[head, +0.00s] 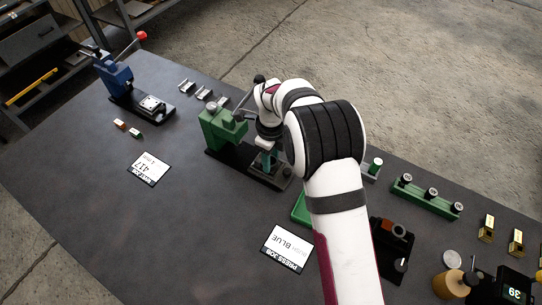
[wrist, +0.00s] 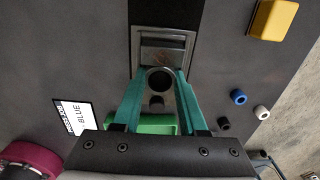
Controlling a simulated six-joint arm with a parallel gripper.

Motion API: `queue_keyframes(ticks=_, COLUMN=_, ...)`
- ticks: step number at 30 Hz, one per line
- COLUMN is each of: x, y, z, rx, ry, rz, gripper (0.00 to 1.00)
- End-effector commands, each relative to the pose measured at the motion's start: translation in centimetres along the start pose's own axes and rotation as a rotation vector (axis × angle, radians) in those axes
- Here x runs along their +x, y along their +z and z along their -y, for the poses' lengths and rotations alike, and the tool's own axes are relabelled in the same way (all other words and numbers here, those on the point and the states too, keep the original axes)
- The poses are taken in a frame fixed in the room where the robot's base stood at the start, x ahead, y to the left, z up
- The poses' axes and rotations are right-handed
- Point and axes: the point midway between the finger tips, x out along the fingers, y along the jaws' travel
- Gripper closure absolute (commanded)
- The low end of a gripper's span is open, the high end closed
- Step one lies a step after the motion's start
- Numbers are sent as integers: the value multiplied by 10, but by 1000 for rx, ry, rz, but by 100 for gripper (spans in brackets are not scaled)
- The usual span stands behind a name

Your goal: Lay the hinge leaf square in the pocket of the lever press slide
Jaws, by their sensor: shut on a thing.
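In the head view my gripper (head: 268,163) is low over the black base in front of the green lever press (head: 220,130). A grey metal slide (wrist: 165,42) with a recessed area lies just beyond the fingertips. Whether the piece touches the slide cannot be told. A blue lever press (head: 116,76) with a red-knobbed lever stands far left, a pale metal plate (head: 152,104) on its base.
A card (head: 287,248) reads "PRESS JOB BLUE"; another (head: 148,168) reads "417". Small metal pieces (head: 187,87) lie between the presses. A green rack (head: 427,196), brass blocks (head: 487,229) and a tan cylinder (head: 448,284) stand to the right. The table's left middle is mostly clear.

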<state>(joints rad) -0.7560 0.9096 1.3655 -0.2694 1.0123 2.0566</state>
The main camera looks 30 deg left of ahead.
Motion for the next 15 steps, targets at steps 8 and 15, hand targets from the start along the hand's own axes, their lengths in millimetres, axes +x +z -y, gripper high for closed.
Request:
queue_keyframes(ticks=8, x=3, y=0, z=0, rx=0, ry=-1, rz=1, gripper=35)
queue_keyframes(ticks=15, x=3, y=0, z=0, rx=0, ry=-1, rz=0, gripper=23)
